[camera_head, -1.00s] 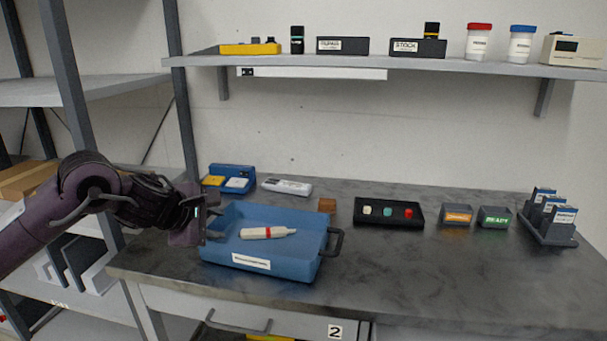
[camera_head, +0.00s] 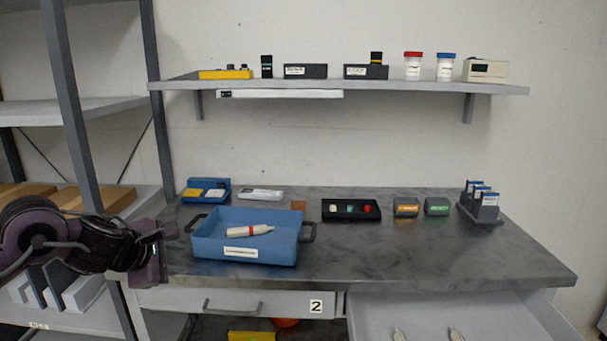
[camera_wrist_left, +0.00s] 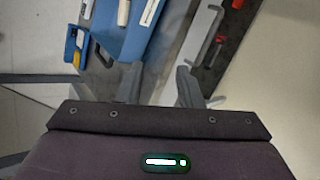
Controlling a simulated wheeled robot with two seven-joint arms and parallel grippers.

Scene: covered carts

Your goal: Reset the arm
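My left gripper (camera_head: 172,251) is beside the left front corner of the bench, to the left of the blue tray and apart from it. In the left wrist view its two fingers (camera_wrist_left: 162,88) stand apart with nothing between them, so it is open. The blue tray (camera_head: 244,250) stands on the bench with a white bottle with a red band (camera_head: 250,230) lying in it. The tray also shows in the left wrist view (camera_wrist_left: 121,40). My right gripper is not in view.
The grey bench (camera_head: 400,255) has a clear front right area. A lower right drawer (camera_head: 455,312) is open with two pale items inside. A rack post (camera_head: 75,130) stands behind my left arm. A wall shelf (camera_head: 340,86) holds jars and boxes.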

